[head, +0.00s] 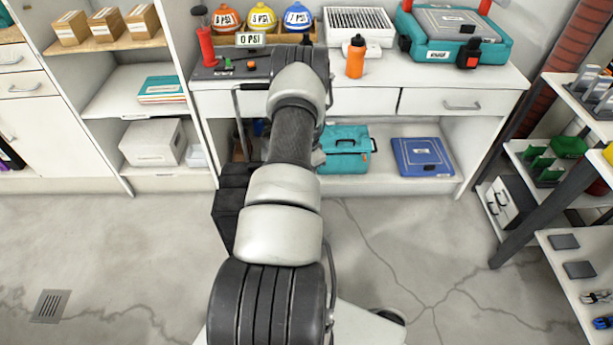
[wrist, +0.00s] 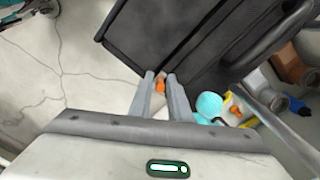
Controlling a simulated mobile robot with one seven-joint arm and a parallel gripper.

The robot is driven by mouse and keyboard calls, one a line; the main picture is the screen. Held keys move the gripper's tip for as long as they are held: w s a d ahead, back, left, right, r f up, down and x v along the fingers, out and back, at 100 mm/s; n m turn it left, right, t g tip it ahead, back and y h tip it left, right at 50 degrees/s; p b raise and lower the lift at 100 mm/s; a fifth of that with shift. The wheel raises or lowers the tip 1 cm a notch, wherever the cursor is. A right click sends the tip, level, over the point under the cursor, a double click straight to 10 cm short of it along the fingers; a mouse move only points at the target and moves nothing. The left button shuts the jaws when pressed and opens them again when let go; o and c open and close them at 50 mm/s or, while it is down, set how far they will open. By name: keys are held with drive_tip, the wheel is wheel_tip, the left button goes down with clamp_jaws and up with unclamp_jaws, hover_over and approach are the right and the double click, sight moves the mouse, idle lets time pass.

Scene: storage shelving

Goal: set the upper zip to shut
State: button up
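A black case (head: 232,205) with a thin dark upright handle (head: 238,110) stands on the floor left of my arm, partly hidden by it. In the wrist view, dark panels (wrist: 185,35) that look like this case fill the top middle. My gripper (wrist: 160,76) has its two grey fingers apart, close to the lower edge of the dark panels. A small orange piece (wrist: 160,85) shows between the fingers; I cannot tell whether it is a zip pull or whether a finger touches it. I cannot make out the upper zip. The head view hides my gripper behind my arm.
A white workbench (head: 380,100) stands behind, with an orange bottle (head: 355,58) and a teal case (head: 455,35) on top. A teal toolbox (head: 345,150) sits on its lower shelf. Shelving (head: 590,260) stands at right.

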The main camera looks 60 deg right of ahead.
drive_tip(key=shift+o, duration=1.2)
drive_tip(key=shift+s+d, duration=0.1)
drive_tip(key=shift+s, duration=0.25)
drive_tip(key=shift+w+r, duration=0.1)
drive_tip(key=shift+r, duration=0.1)
wheel_tip(320, 180, up, 17)
drive_tip(key=p, duration=0.4)
